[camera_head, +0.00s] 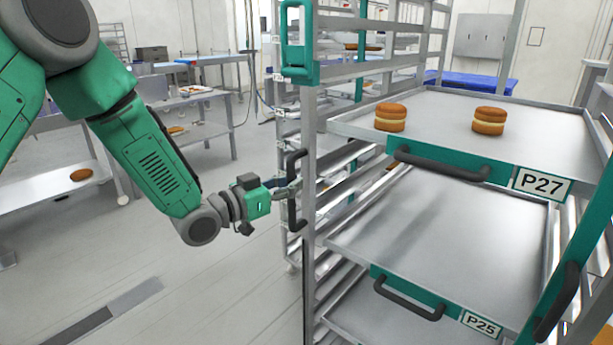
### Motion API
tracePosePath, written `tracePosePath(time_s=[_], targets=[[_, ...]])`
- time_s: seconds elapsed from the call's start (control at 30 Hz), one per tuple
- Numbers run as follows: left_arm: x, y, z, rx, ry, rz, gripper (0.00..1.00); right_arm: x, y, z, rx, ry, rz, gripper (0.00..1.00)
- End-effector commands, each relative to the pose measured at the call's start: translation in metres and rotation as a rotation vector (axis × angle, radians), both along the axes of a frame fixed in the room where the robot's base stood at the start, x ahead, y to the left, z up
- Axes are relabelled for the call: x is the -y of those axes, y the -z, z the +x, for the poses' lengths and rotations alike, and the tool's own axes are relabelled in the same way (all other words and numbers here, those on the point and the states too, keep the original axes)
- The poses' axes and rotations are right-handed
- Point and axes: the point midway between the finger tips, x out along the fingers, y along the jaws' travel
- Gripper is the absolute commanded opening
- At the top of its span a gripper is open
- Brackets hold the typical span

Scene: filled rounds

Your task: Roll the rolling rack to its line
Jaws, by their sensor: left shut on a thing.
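The rolling rack (310,190) is a tall grey metal frame with trays, filling the right half of the head view. It stands upright close in front of me. A dark vertical handle (292,207) is on its left front post. My left gripper (289,190) reaches in from the left and is shut on this handle. The fingertips are small and partly hidden against it. A grey and dark floor strip (105,312) lies at the lower left; I cannot tell whether it is the line. The rack's wheels are out of view. My right gripper is not in view.
The upper tray (550,135), labelled P27, carries two filled rounds (390,117) (489,121). The tray labelled P25 (350,305) sits low in the rack. Steel tables (205,97) stand behind at left. The floor (215,280) left of the rack is clear.

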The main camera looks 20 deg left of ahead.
Motion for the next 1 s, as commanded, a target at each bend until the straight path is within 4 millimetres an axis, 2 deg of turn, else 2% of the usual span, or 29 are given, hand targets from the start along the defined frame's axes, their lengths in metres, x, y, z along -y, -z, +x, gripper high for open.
tracePosePath(time_s=[0.1,0.23,0.77,0.8,0.83,0.87,1.0], targets=[[-0.006,0.000,-0.015,-0.003,-0.003,-0.001,0.00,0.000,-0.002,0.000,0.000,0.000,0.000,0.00],[-0.011,0.000,-0.023,-0.002,-0.005,-0.001,0.00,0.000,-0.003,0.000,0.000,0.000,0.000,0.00],[-0.013,0.000,-0.033,0.000,-0.002,0.001,0.00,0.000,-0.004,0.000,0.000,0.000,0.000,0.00],[-0.012,0.000,-0.033,0.000,-0.002,0.001,0.21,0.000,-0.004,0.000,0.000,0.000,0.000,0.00],[-0.012,0.000,-0.033,0.001,-0.002,0.001,0.31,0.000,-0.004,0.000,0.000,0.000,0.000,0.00],[-0.012,0.000,-0.033,0.001,-0.002,0.001,0.36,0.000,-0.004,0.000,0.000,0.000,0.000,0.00],[-0.012,0.000,-0.031,0.000,-0.001,0.000,0.36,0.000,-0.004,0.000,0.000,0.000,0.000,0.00]])
